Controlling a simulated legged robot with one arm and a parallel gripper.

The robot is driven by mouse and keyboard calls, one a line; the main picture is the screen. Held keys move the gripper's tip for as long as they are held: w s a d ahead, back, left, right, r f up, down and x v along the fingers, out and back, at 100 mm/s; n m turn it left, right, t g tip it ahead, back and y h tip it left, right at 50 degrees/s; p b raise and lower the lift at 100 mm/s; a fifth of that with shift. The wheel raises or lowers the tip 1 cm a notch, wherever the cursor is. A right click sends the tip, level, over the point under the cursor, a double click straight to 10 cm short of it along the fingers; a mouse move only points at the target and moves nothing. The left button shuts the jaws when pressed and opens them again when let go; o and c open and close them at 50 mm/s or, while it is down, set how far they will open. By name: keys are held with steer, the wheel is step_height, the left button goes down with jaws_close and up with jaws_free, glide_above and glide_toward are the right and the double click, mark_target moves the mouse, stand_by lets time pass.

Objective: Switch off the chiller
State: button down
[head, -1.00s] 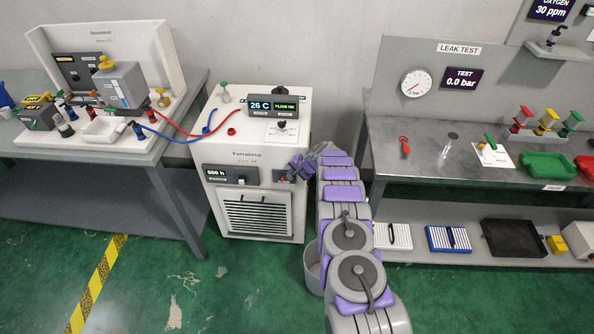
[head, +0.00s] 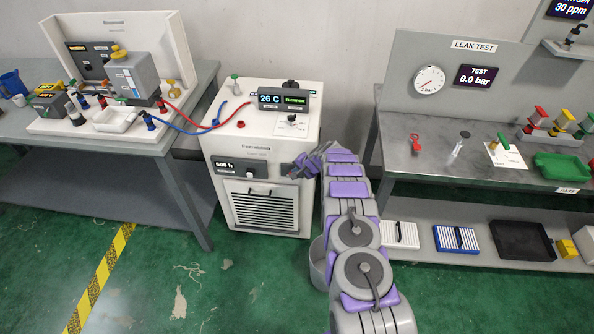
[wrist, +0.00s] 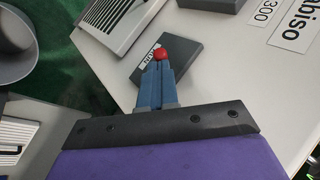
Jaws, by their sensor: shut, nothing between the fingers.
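The chiller (head: 226,146) is a white cabinet between the two benches. Its top display (head: 284,100) reads 26 C and FLOW ON. A lower front display (head: 236,166) reads about 500 h. In the wrist view a dark switch plate (wrist: 180,62) on the chiller's front carries a small red knob (wrist: 161,54) and a partly covered label. My gripper (wrist: 158,68) is shut, its fingertips right at the red knob; I cannot tell whether they touch. In the head view my gripper (head: 292,168) is at the chiller's upper right front and hides the switch.
Red and blue hoses (head: 196,126) run from the left bench to the chiller top. The leak test bench (head: 440,160) stands right of my arm. A grey bin (head: 318,262) stands on the floor beside my arm.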

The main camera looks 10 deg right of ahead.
steer(key=shift+s+f, duration=0.2)
stand_by(0.3)
steer(key=f, duration=0.1)
steer(key=s, duration=0.1)
steer(key=f, duration=0.1)
steer(key=shift+s+a+f, duration=0.25)
steer(key=shift+a+f, duration=0.1)
steer(key=shift+r, duration=0.1)
steer(key=shift+r+p, duration=0.35)
steer(key=shift+r, duration=0.4)
